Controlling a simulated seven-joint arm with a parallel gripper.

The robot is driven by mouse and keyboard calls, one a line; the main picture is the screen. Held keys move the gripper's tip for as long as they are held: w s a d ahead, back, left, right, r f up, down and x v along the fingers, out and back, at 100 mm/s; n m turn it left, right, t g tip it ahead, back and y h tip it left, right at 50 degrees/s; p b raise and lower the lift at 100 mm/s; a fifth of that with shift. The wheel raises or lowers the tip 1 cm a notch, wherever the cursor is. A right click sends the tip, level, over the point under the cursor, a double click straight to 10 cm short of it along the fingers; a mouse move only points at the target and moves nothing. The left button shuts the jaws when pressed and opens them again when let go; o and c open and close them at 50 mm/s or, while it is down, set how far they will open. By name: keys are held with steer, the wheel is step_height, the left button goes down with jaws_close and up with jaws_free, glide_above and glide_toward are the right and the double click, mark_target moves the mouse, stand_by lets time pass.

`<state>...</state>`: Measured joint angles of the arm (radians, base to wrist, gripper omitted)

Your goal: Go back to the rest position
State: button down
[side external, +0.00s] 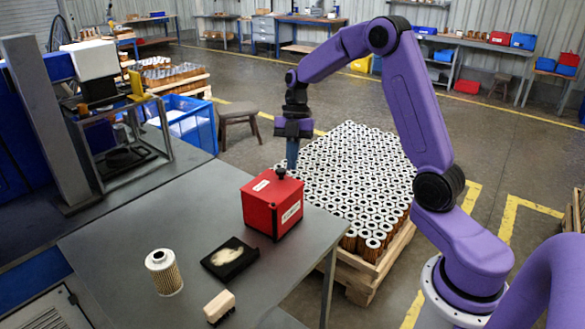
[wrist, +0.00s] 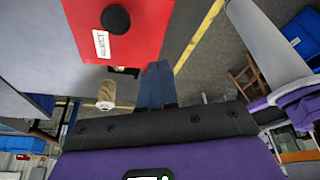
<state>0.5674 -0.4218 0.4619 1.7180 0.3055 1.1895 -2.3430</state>
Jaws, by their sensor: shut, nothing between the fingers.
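My gripper (side external: 292,160) is shut and empty, fingers pointing down, beyond the far edge of the grey table. It hangs in the air behind the red box (side external: 272,203), apart from it. In the wrist view my blue fingers (wrist: 157,68) are together, and the red box (wrist: 125,35) with its black knob fills the top. A filter cartridge (side external: 164,272) with a white top and mesh side stands upright at the front left of the table.
On the table (side external: 130,230) lie a black pad (side external: 229,258) with a pale patch and a brush-like block (side external: 219,306). A pallet (side external: 362,285) packed with cartridges stands behind the table. A stool (side external: 238,115), a blue crate (side external: 188,122) and a machine frame (side external: 120,150) stand left of my gripper.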

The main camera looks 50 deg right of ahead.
step_height(320, 180, up, 6)
steer(key=w, duration=0.2)
steer(key=s+a+m+h, duration=0.3)
steer(key=s+a+m, duration=0.2)
steer(key=s+a, duration=0.9)
steer(key=s+d+f+m+t, duration=0.1)
steer(key=s+f+m, duration=0.1)
steer(key=s, duration=0.7)
steer(key=s+d+f+m+t, duration=0.1)
steer(key=s+f+m, duration=0.1)
steer(key=s, duration=0.7)
steer(key=shift+s+m, duration=0.15)
steer(key=shift+m, duration=0.75)
